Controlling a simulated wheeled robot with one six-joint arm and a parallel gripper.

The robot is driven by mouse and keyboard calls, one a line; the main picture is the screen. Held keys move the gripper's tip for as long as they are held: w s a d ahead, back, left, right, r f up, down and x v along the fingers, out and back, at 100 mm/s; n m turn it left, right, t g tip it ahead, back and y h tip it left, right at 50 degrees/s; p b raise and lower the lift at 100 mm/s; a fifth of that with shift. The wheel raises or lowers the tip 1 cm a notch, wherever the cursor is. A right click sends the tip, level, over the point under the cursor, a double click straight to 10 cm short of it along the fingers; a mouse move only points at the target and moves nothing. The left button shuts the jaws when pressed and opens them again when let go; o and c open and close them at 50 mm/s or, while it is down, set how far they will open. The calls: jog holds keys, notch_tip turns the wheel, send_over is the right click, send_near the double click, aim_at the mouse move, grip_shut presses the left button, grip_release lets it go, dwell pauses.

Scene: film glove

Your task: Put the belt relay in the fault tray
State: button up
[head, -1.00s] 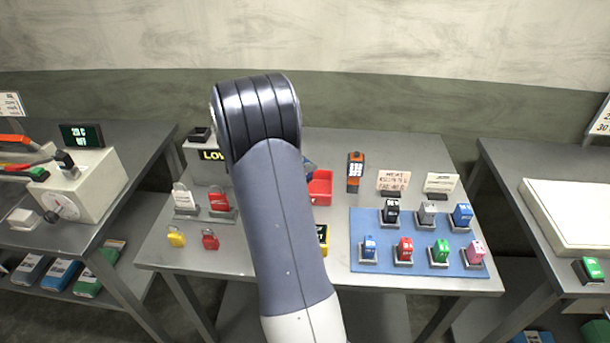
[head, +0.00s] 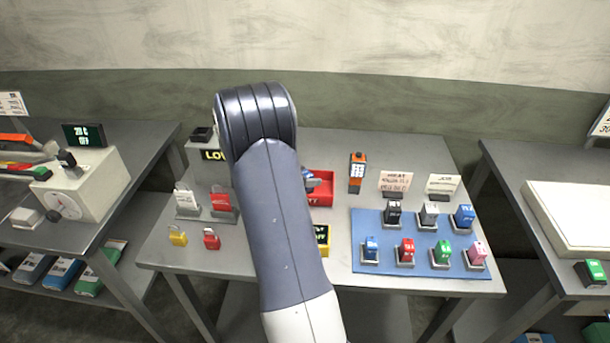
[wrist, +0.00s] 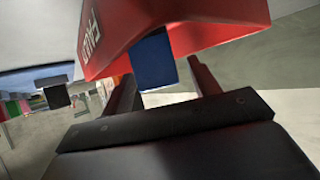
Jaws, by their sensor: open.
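The red fault tray (head: 321,198) sits mid-table, partly hidden behind my arm in the head view. It also fills the top of the wrist view (wrist: 200,28), with part of its lettering showing. A small blue block (wrist: 153,62), which looks like a relay, lies between the fingers of my gripper (wrist: 161,72) against the tray. The fingers are spread apart. In the head view a small blue and grey shape shows at the tray's left side. The block's label is hidden, so I cannot confirm that it is the belt relay.
Several coloured relays stand on a blue mat (head: 363,257) at the right. An orange handheld device (head: 357,172) stands right of the tray, and a yellow and black box (head: 322,240) in front. Padlocks (head: 211,240) lie at the left.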

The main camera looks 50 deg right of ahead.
jog(key=shift+r, duration=0.15)
jog(key=shift+w+a+r, duration=0.1)
jog(key=shift+a+r, duration=0.1)
jog(key=shift+a, duration=0.1)
jog(key=s+v, duration=0.1)
jog(key=v, duration=1)
jog(key=shift+w, duration=0.5)
